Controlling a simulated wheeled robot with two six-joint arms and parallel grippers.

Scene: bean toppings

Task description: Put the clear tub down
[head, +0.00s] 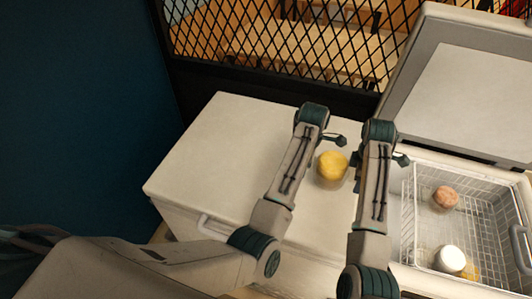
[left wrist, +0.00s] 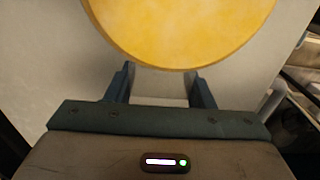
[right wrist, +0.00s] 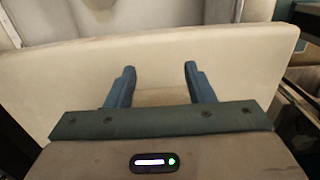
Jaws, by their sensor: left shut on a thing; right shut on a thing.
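The clear tub with a yellow top (head: 332,166) is above the left part of the white chest, close to my left gripper (head: 338,141). I cannot tell whether its base touches the chest. In the left wrist view its round yellow top (left wrist: 180,25) overlaps the tips of my left fingers, which are shut on it. The tub's sides are hidden there. My right gripper (head: 400,160) is right of the tub, near the basket.
The white chest top (head: 215,150) is clear left of my arms. Its right side is open, with a wire basket (head: 489,208) holding a pink-topped tub (head: 445,196), a white-topped tub (head: 450,259) and a yellow thing (head: 470,271). A raised lid (head: 465,95) and black mesh (head: 280,45) stand behind.

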